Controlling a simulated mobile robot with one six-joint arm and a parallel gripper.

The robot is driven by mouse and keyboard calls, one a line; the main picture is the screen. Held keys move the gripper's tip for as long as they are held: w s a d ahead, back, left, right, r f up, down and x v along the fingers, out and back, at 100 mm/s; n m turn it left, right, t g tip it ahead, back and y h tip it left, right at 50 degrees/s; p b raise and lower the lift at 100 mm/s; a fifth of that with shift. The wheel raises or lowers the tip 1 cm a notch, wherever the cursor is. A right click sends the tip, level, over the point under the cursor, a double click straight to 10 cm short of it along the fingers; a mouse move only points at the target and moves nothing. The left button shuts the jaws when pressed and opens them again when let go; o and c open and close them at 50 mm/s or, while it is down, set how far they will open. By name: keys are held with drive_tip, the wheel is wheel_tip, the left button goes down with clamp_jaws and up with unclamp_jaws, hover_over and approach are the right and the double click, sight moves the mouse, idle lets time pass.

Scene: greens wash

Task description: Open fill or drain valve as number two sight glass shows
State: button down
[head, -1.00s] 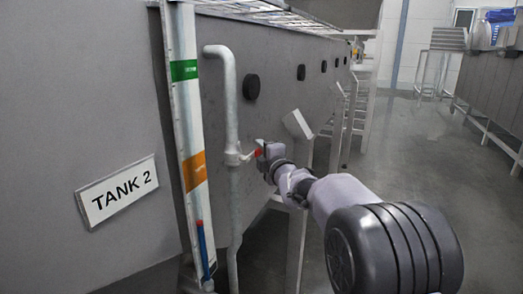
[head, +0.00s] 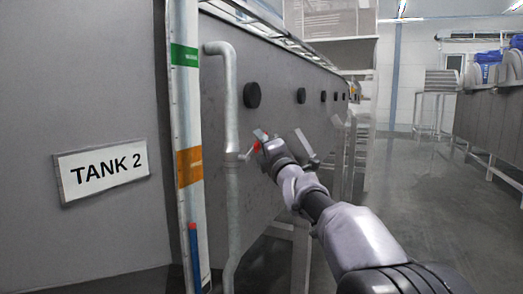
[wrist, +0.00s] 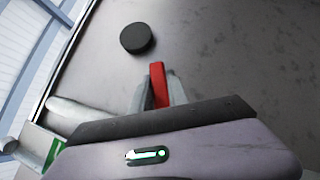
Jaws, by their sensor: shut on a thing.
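The number two sight glass (head: 184,110) is a tall pale strip beside the TANK 2 plate (head: 101,171). It has a green band (head: 185,56) high up and an orange band (head: 189,166) lower down. Its blue column (head: 195,257) tops out below the orange band. Right of it runs a grey pipe (head: 231,105) with a valve (head: 240,156) low on it. My gripper (head: 262,137) is shut on the valve's red handle (head: 257,146). In the wrist view the red handle (wrist: 157,84) sits between both fingers. The gripper partly hides the valve.
The tank wall (head: 275,80) carries several round black knobs (head: 252,95), the nearest just above my gripper. A white support leg (head: 301,255) stands below.

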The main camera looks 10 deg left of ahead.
drive_tip(key=c, duration=1.3)
unclamp_jaws()
drive_tip(key=b+v, duration=0.1)
drive_tip(key=v, duration=1.6)
drive_tip(key=shift+s+f, duration=0.2)
drive_tip(key=shift+f, duration=0.05)
